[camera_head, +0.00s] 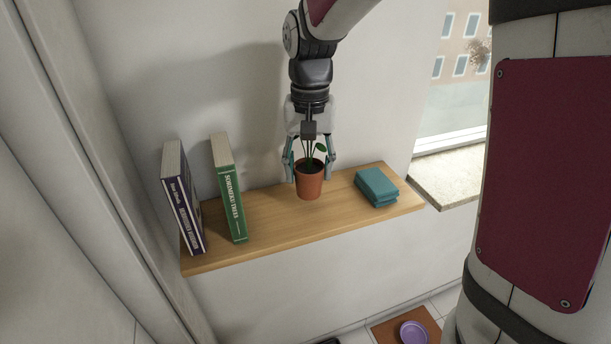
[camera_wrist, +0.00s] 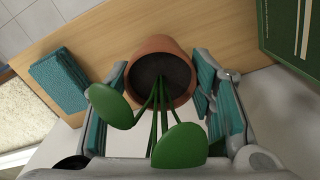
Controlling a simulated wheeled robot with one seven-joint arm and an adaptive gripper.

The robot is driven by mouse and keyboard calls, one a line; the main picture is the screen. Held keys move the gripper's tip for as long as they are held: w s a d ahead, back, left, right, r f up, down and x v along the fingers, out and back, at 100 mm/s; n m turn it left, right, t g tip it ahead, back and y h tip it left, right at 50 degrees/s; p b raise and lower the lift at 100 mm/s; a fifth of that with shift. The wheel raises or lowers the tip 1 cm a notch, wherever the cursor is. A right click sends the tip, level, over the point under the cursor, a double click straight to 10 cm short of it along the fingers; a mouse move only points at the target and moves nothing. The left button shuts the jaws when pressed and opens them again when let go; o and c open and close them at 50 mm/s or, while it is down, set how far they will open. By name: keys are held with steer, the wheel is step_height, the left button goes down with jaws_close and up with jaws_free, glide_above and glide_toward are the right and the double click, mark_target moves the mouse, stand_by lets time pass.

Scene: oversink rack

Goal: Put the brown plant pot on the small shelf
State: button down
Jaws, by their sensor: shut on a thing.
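The brown plant pot (camera_head: 310,184), with green stems and round leaves, is upright at the middle of the small wooden shelf (camera_head: 268,226). My gripper (camera_head: 309,172) points down from above with a finger on each side of the pot, shut on it. In the wrist view the pot (camera_wrist: 160,50) shows its dark soil between the two teal-padded fingers, and leaves cover part of the view. The pot's base appears at the shelf's surface; I cannot tell whether it touches or hangs just above it.
A dark blue book (camera_head: 184,205) and a green book (camera_head: 230,190) stand on the shelf's left part. Folded teal cloths (camera_head: 376,187) lie on its right part. The wall is close behind. A window sill (camera_head: 446,178) is at the right. A purple bowl (camera_head: 413,332) is below.

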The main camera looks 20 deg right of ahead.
mark_target(309, 181)
steer(key=shift+f, duration=1.7)
steer(key=shift+f, duration=0.15)
steer(key=c, duration=0.7)
jaws_free()
steer(key=shift+c, duration=0.2)
